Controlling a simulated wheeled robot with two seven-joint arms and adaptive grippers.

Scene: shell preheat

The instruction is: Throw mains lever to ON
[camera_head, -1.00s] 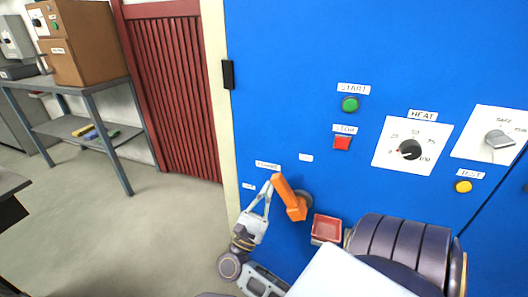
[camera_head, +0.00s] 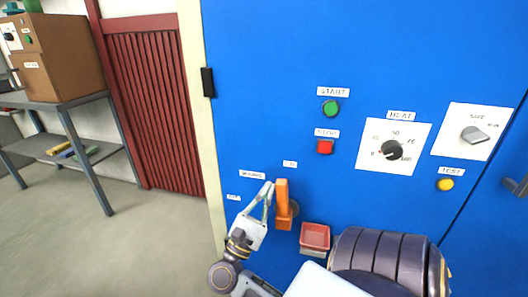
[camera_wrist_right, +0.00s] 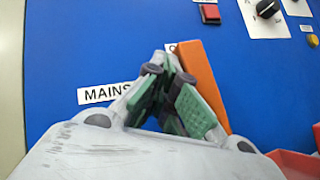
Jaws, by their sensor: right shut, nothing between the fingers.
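The orange mains lever (camera_head: 283,205) is on the blue panel and stands almost upright, its free end up. It also shows in the right wrist view (camera_wrist_right: 203,85). My right gripper (camera_head: 268,188) is shut and empty, just left of the lever's upper part. In the right wrist view its green-padded fingertips (camera_wrist_right: 168,65) meet beside the lever's left side; they look in contact with it. The MAINS label (camera_wrist_right: 108,92) lies left of the fingers. A label partly hidden behind the lever top shows only an "O". My left gripper is not in view.
A red tray (camera_head: 315,236) is on the panel right of the lever. Above are a red STOP button (camera_head: 325,147), a green START button (camera_head: 331,108), the HEAT knob (camera_head: 391,150) and a yellow TEST button (camera_head: 445,184). A shelf table (camera_head: 75,140) stands far left.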

